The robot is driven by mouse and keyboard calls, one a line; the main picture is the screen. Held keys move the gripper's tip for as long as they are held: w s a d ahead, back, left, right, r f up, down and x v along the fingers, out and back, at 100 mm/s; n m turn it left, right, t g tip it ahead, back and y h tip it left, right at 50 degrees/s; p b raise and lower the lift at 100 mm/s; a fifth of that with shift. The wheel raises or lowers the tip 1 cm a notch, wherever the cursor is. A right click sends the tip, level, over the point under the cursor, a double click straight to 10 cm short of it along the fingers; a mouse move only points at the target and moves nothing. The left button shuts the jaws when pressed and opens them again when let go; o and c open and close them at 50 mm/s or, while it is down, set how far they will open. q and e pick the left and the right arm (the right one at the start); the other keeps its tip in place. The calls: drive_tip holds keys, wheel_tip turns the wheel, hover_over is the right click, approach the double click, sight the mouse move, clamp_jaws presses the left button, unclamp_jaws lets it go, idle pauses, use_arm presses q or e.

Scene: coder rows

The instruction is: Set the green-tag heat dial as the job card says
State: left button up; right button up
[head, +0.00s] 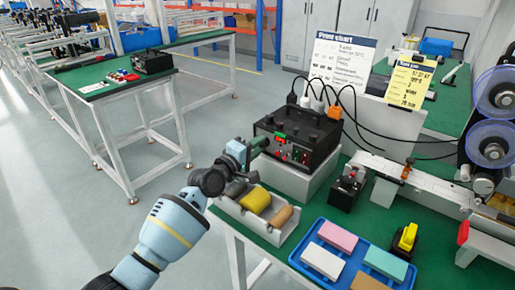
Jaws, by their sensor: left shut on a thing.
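The black control box (300,135) stands on a light block on the green-topped bench. Its front has a small red display with green near it and several small knobs. My left gripper (260,147) is at the left end of this front face, shut on a small part there, likely a dial. The fingers hide that part, and I cannot read its tag. A yellow card (408,82) and a white print chart (342,62) stand behind the box; their small text is too small to read. My right gripper is not in view.
A pale tray (291,227) with yellow and brown rolls lies under my left wrist. A blue tray (317,231) with coloured blocks is at the front. Black cables rise behind the box. A small black device (346,187) stands right of it.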

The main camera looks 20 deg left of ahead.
use_arm(q)
drive_tip(key=shift+m, duration=2.3)
drive_tip(key=o, duration=0.7)
drive_tip(key=shift+v, duration=3.95)
drive_tip(key=shift+r, duration=0.1)
